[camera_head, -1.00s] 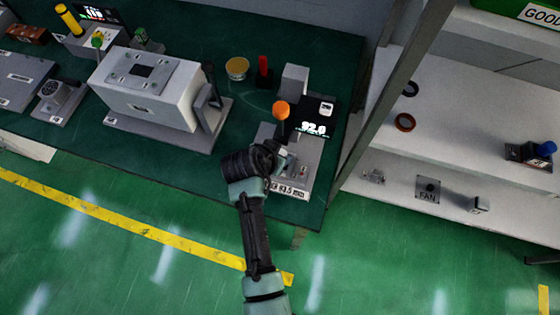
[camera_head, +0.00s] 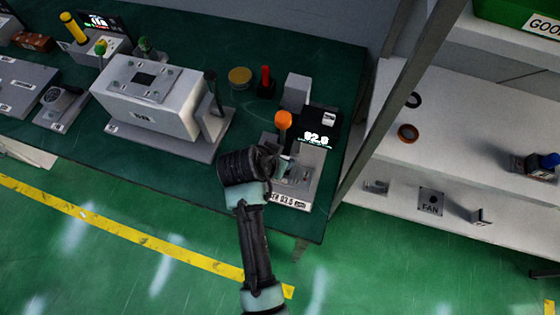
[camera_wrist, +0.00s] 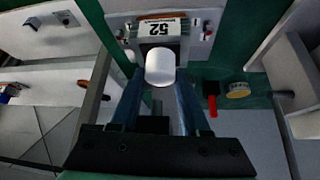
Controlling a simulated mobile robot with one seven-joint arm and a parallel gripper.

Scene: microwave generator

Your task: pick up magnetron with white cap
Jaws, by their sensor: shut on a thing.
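The white cap (camera_wrist: 160,66) of the magnetron shows in the wrist view, upper middle, between the two blue fingers. My gripper (camera_wrist: 161,78) is shut on this part. The part's lower body is mostly hidden behind the cap and the fingers. In the head view my gripper (camera_head: 284,168) is over the grey test station (camera_head: 300,188) at the table's right front corner. The magnetron cannot be made out there, behind my wrist. Whether it still touches the station is not clear.
An orange-topped post (camera_head: 283,120) and a black display (camera_head: 318,128) stand close behind my gripper. A large white box device (camera_head: 150,100) is to the left. A red part (camera_head: 266,82) and a yellow disc (camera_head: 240,77) are behind. A shelf post (camera_head: 385,115) rises on the right.

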